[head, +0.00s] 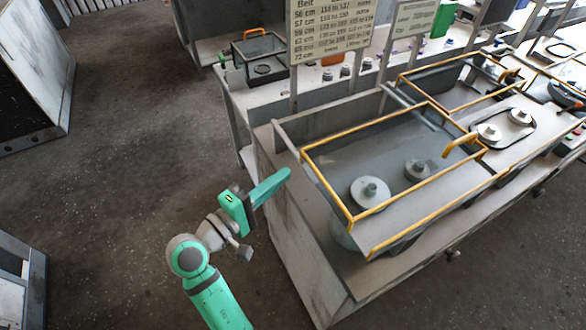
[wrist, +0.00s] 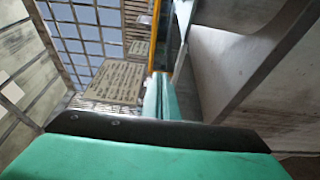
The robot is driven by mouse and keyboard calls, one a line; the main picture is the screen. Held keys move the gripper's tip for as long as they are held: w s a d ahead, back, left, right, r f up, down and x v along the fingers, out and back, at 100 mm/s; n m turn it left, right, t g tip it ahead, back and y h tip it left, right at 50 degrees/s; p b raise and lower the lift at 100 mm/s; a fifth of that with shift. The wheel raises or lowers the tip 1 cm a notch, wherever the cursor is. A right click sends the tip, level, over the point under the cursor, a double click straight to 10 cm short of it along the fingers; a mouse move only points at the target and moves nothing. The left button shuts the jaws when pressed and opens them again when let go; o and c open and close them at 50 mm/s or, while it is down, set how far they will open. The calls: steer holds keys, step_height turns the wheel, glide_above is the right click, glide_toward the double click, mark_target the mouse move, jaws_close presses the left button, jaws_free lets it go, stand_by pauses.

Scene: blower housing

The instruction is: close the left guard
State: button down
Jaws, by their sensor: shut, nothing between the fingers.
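The left guard (head: 326,186) is a clear panel in a yellow frame at the near-left end of the bench. A yellow handle (head: 460,145) stands on its right side. Two pale pulleys (head: 370,192) show within its frame. Its frame sits above the bench top, and I cannot tell its exact angle. My gripper (head: 287,174) is shut and empty, just left of the bench's left end and apart from the guard.
A second yellow-framed guard (head: 420,93) stands farther right, with pulleys and a belt (head: 507,125) in front of it. A belt chart sign (head: 330,28) rises behind the bench. The floor (head: 130,190) left of my arm is clear.

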steer(key=v, duration=0.5)
steer(key=w+a, duration=0.2)
steer(key=w, duration=0.5)
steer(key=w+d, duration=0.2)
steer(key=d, duration=0.7)
steer(key=shift+w, duration=0.35)
steer(key=shift+d, duration=0.15)
